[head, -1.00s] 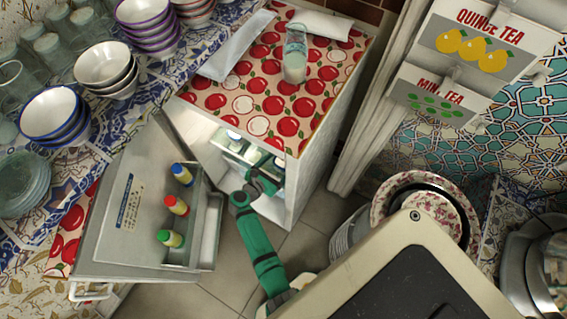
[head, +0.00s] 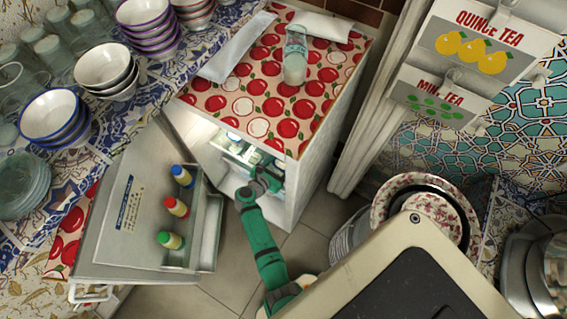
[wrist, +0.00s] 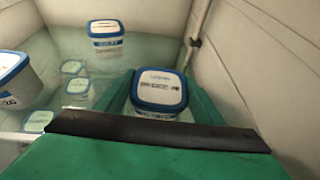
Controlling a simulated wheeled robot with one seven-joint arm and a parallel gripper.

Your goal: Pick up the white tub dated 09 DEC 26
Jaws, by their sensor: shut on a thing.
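A white tub with a blue-rimmed lid (wrist: 159,88) sits between the green fingers of my gripper (wrist: 160,98) in the wrist view. The gripper is shut on it. Dark print shows on its lid, too small to read, so I cannot tell its date. In the head view my gripper (head: 266,181) is at the open front of the small fridge (head: 300,187). The held tub cannot be made out there. Another white tub with a blue lid (wrist: 105,40) stands farther back, and one (wrist: 12,78) is cut off at the left edge.
Several smaller pale tub shapes (wrist: 76,88) show at or below the glassy shelf at left. The fridge wall (wrist: 245,60) is close on the right. The open fridge door (head: 130,215) holds bottles at left. A bottle (head: 295,58) stands on the apple-patterned top.

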